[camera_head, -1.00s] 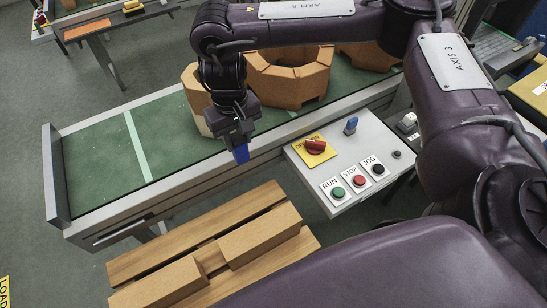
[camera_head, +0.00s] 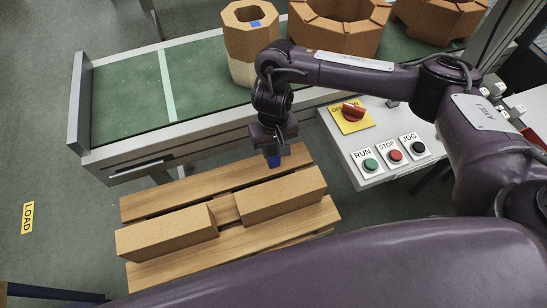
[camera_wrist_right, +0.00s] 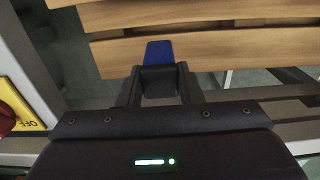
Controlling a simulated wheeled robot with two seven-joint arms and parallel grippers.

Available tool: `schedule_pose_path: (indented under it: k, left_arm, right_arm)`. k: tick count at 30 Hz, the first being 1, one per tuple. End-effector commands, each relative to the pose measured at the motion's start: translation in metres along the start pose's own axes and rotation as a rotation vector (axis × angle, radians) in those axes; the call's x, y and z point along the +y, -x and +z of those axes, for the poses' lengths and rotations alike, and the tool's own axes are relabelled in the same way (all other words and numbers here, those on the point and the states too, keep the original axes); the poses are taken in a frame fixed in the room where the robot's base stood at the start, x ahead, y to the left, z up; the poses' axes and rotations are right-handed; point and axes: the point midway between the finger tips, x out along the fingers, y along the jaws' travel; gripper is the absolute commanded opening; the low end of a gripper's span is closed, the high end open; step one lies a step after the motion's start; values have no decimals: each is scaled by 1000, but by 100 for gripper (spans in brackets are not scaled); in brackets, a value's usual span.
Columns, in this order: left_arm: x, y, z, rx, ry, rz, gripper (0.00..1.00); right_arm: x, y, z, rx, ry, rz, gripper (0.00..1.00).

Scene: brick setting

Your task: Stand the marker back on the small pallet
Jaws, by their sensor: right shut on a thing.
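The blue marker (camera_head: 273,161) is held tip down in my right gripper (camera_head: 273,149), which is shut on it. The gripper is over the back slat of the small wooden pallet (camera_head: 165,203), near its right end. In the right wrist view the marker (camera_wrist_right: 158,52) sticks out beyond the fingers (camera_wrist_right: 160,80), in front of the pallet slats (camera_wrist_right: 215,50). I cannot tell whether it touches the wood. The fingers hide its upper part. My left gripper is not in view.
Two long bricks (camera_head: 168,233) (camera_head: 282,194) lie on the pallet with a gap between them. Behind is a green conveyor (camera_head: 118,95) with brick rings (camera_head: 345,38) and an octagonal brick stack (camera_head: 240,73). A control panel (camera_head: 430,135) with buttons stands at the right.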

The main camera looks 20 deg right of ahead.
Motion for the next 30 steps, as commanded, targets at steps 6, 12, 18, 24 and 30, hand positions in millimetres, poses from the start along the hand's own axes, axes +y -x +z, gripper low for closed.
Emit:
schedule_pose_path:
  k: [6, 12, 18, 24, 30]
  left_arm:
    - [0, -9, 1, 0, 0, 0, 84]
    - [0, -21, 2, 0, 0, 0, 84]
    - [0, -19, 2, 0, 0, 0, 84]
    - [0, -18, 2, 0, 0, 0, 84]
    - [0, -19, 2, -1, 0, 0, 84]
  right_arm:
    - [0, -19, 1, -2, -1, 0, 18]
    - [0, -44, 0, -1, -1, -1, 18]
    - [0, -42, 0, 1, 1, 0, 18]
    - [0, -45, 0, 0, 1, 0, 37]
    - [0, -45, 0, 0, 1, 0, 54]
